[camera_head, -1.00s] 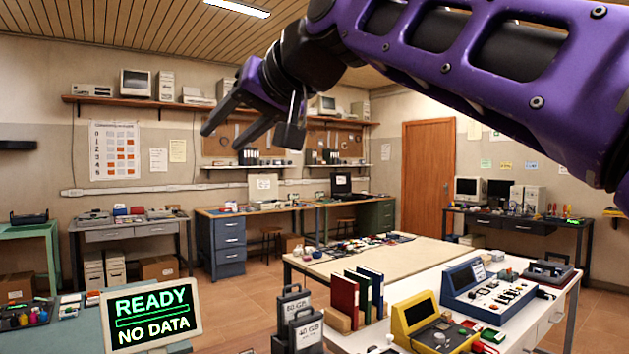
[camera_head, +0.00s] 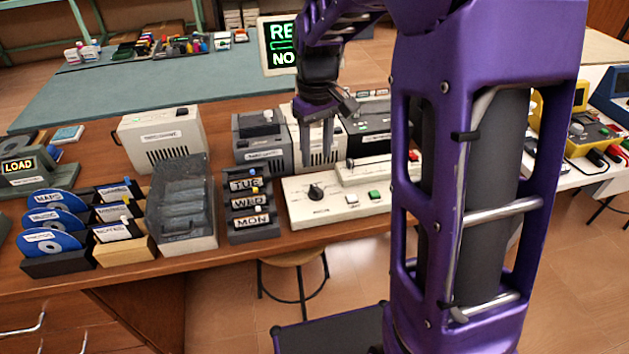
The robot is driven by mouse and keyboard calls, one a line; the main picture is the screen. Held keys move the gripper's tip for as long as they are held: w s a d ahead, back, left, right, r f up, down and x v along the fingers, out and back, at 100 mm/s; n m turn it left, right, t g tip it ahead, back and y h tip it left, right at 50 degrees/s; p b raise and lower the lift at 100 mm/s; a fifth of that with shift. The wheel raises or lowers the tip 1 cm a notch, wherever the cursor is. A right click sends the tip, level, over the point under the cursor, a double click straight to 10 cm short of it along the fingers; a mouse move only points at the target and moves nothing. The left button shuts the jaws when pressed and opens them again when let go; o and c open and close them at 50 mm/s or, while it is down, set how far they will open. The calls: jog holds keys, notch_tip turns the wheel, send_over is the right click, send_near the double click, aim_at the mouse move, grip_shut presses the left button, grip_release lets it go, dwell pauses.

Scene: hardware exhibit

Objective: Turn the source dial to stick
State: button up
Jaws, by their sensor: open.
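A cream control panel (camera_head: 297,207) lies near the front edge of the wooden desk. Its black dial (camera_head: 316,191) with a pointer knob is on the left part of the panel, and the lettering around it is too small to read. A green button (camera_head: 374,195) and a pale button sit to the right of the dial. My gripper (camera_head: 318,150) points down above and behind the dial, in front of a cream drive unit. It is open and empty, and apart from the dial.
Grey and black drive units (camera_head: 262,140) stand behind the panel. A rack labelled TUE, WED, MON (camera_head: 249,206) stands just left of it, beside a clear-lidded box (camera_head: 183,200). Blue discs (camera_head: 52,217) stand further left. A stool (camera_head: 291,259) is below the desk edge.

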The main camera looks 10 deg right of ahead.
aim_at(316, 187)
notch_tip(316, 187, down, 10)
jog(key=shift+r+b, duration=0.2)
jog(key=shift+b, duration=0.6)
jog(key=shift+c, duration=0.3)
grip_shut()
